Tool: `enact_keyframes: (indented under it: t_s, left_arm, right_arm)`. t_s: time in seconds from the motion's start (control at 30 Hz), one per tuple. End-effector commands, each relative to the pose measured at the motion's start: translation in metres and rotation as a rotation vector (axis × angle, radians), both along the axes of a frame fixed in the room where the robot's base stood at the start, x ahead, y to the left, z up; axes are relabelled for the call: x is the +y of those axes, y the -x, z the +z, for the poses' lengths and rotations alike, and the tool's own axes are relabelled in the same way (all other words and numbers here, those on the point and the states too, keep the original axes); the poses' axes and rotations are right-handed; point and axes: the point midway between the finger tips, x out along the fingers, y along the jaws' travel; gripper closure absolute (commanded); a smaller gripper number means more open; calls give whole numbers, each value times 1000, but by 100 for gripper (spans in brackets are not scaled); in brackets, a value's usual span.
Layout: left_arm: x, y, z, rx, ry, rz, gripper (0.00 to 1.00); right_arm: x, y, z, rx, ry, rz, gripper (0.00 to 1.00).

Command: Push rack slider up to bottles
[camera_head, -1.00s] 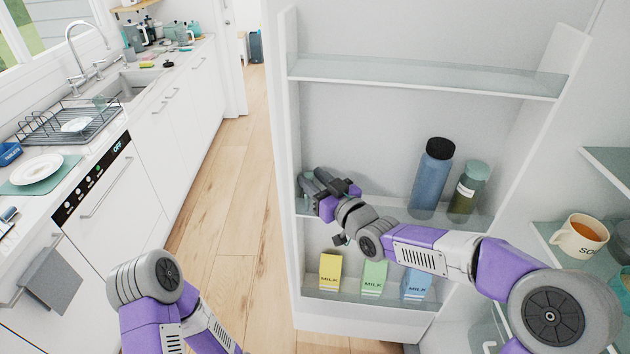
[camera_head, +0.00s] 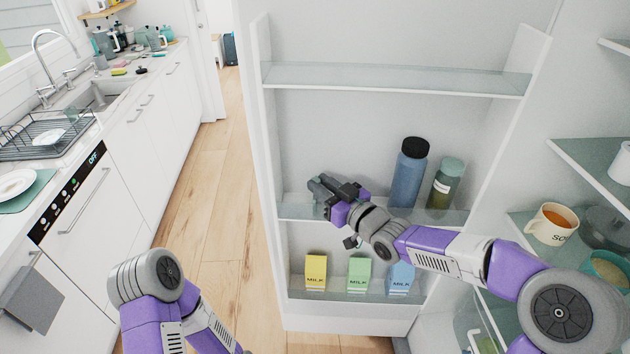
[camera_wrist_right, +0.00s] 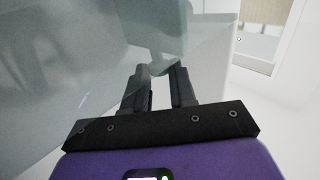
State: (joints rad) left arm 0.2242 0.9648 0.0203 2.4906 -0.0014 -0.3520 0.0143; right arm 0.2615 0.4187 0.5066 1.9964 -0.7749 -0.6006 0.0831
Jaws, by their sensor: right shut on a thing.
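The rack is the middle door shelf (camera_head: 290,207). A tall blue bottle (camera_head: 408,175) with a black cap and a shorter dark green bottle (camera_head: 445,185) stand upright on its right part. My right gripper (camera_head: 322,187) is at the shelf's left part, apart from the blue bottle, with a clear gap between them. In the right wrist view its fingers (camera_wrist_right: 163,78) are shut on a grey-green piece (camera_wrist_right: 158,40), which looks like the rack slider. My gripper hides most of it in the head view. My left gripper is out of view; only its arm shows.
Milk cartons in yellow (camera_head: 316,270), green (camera_head: 359,273) and blue (camera_head: 401,277) stand on the shelf below. An empty upper shelf (camera_head: 390,80) is above. A mug (camera_head: 552,224) sits on a shelf at right. Open floor (camera_head: 205,200) lies left of the door.

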Motion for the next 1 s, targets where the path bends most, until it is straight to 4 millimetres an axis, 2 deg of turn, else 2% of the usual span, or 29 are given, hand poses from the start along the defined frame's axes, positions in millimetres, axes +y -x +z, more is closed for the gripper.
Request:
enact_keyframes:
  t_s: [0.03, 0.1, 0.3, 0.47, 0.73, 0.77, 0.8, 0.83, 1.0]
  left_arm:
    - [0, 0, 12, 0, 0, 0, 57]
    - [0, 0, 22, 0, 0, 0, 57]
    - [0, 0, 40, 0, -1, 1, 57]
    - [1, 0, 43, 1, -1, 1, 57]
    - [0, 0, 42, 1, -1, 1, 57]
    - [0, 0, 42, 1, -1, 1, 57]
    - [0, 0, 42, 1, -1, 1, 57]
    - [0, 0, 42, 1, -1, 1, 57]
    - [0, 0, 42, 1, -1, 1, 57]
  right_arm:
    - [-16, -1, 4, 5, 0, -5, 100]
    - [-33, 1, 5, 4, 1, -3, 100]
    - [-69, 4, 3, 4, 0, 1, 100]
    - [-79, 6, 1, 3, -2, 4, 100]
    - [-79, 6, 0, 3, -2, 5, 100]
    - [-79, 6, 0, 3, -2, 5, 71]
    - [-79, 6, 0, 3, -2, 5, 65]
    - [-79, 6, 0, 3, -2, 5, 63]
    - [-79, 6, 0, 3, -2, 5, 63]
